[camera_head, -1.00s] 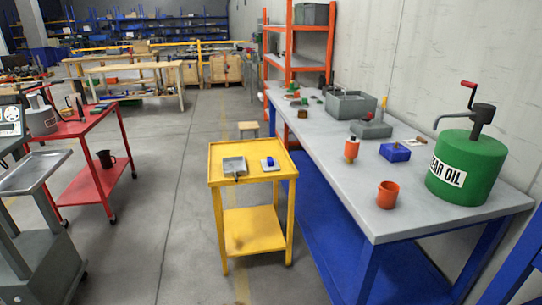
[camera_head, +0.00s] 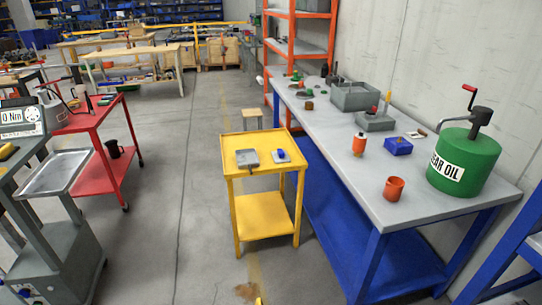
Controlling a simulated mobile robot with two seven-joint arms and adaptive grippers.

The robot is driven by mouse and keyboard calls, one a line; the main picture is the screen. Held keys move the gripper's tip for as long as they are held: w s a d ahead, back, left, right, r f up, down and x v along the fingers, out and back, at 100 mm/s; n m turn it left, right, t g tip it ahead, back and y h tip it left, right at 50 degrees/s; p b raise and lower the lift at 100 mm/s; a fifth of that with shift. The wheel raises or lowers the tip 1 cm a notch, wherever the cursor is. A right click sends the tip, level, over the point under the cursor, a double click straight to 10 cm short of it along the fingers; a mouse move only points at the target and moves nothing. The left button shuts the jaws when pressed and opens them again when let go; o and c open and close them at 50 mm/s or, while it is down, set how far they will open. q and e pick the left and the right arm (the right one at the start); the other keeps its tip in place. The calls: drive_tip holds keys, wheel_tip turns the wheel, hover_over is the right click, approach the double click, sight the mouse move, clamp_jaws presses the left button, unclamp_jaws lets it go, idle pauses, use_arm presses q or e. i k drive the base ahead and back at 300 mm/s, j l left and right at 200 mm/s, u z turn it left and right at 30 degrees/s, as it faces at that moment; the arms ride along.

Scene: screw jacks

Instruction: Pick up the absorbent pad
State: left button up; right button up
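I cannot clearly make out an absorbent pad. A small pale square with a blue item on it (camera_head: 283,156) lies on the top of the yellow cart (camera_head: 240,144); I cannot tell whether the square is the pad. A shallow grey metal tray (camera_head: 247,158) sits to its left. A brown stain (camera_head: 246,291) is on the floor in front of the cart. Neither of my grippers shows in the view.
A long workbench (camera_head: 425,198) on the right bears an orange cup (camera_head: 394,188), a blue box (camera_head: 398,146) and a green gear oil drum (camera_head: 465,160). A red cart (camera_head: 90,126) and a grey machine (camera_head: 55,245) stand left. The floor between is clear.

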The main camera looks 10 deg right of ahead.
sight(280, 156)
drive_tip(key=i+j+z, duration=0.1)
drive_tip(key=j, duration=0.25)
drive_tip(key=i+j+z, duration=0.1)
drive_tip(key=j, duration=0.25)
drive_tip(key=i+j+z, duration=0.1)
drive_tip(key=i+j, duration=0.15)
drive_tip(key=i+j+z, duration=0.4)
drive_tip(key=i+j, duration=0.55)
